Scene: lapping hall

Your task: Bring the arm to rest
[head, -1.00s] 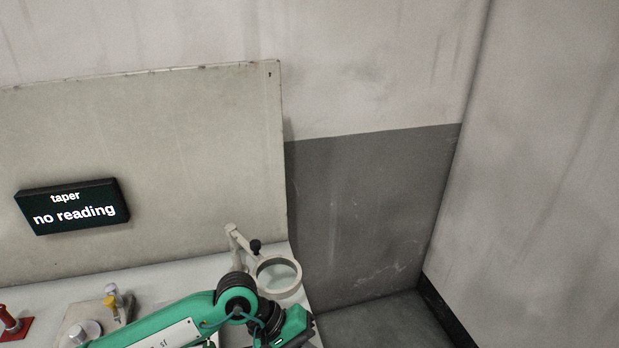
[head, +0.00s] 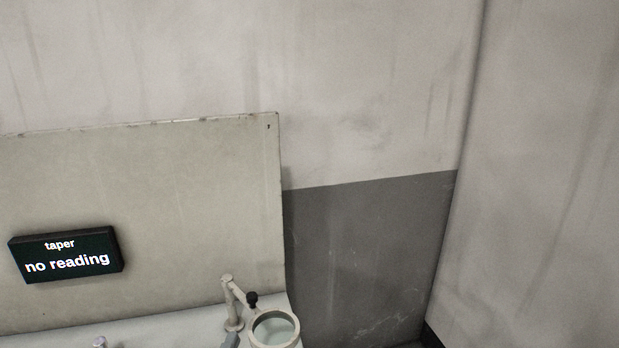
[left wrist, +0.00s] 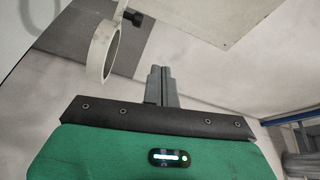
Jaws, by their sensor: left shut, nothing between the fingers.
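My left gripper (left wrist: 158,72) shows in the left wrist view with its grey fingers together and nothing between them. The rest of the left arm is below the head view. My right gripper is in neither view.
A ring magnifier (head: 254,320) on a pale jointed stand is at the bench's right end; its ring (left wrist: 86,55) is left of my fingers in the wrist view. A display (head: 66,254) reading "taper no reading" hangs on the back panel (head: 190,200). Bare walls stand to the right.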

